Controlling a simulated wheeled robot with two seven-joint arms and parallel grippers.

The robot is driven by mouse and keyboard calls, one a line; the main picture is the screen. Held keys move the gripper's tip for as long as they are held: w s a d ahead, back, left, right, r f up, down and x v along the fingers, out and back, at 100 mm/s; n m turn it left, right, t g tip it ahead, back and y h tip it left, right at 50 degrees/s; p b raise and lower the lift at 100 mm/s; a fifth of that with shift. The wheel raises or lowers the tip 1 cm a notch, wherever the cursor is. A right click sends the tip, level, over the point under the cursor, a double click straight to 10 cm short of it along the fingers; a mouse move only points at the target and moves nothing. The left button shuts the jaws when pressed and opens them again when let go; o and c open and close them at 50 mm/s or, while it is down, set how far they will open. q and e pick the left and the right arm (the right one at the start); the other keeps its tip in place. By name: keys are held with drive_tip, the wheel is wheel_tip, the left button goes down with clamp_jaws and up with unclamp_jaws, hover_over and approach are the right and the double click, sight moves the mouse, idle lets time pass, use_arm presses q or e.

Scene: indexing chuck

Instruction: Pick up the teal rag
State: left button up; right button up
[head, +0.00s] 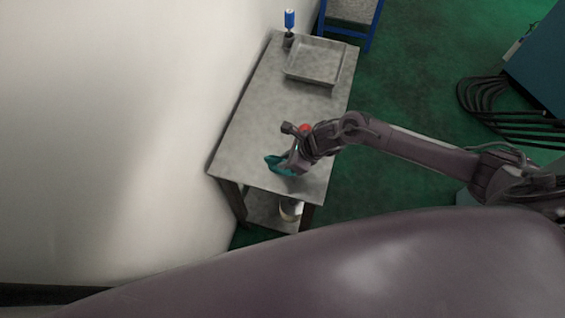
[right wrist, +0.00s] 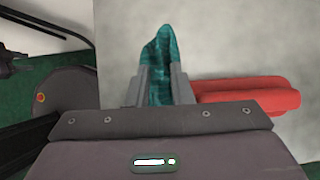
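The teal rag (head: 275,162) is a crumpled cloth at the near end of the grey metal table. My right gripper (head: 291,165) reaches down to it from the right, at table height. In the right wrist view the rag (right wrist: 158,55) stands up between the two fingers (right wrist: 160,85), fills the narrow gap and sticks out beyond the fingertips. The fingers look closed on it. Part of the rag is hidden behind the fingers. In the head view the rag appears at table level; I cannot tell whether it is clear of the surface. My left gripper is not in view.
A red object (head: 305,128) lies close beside the right gripper; it also shows in the wrist view (right wrist: 245,92). A metal tray (head: 333,68) and a blue-topped item (head: 289,20) stand at the far end of the table (head: 262,105). A white wall borders its left side.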

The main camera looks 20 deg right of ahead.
drive_tip(key=shift+s+d, duration=0.1)
drive_tip(key=shift+s, duration=0.1)
drive_tip(key=shift+c, duration=1.1)
clamp_jaws()
drive_tip(key=shift+w, duration=0.1)
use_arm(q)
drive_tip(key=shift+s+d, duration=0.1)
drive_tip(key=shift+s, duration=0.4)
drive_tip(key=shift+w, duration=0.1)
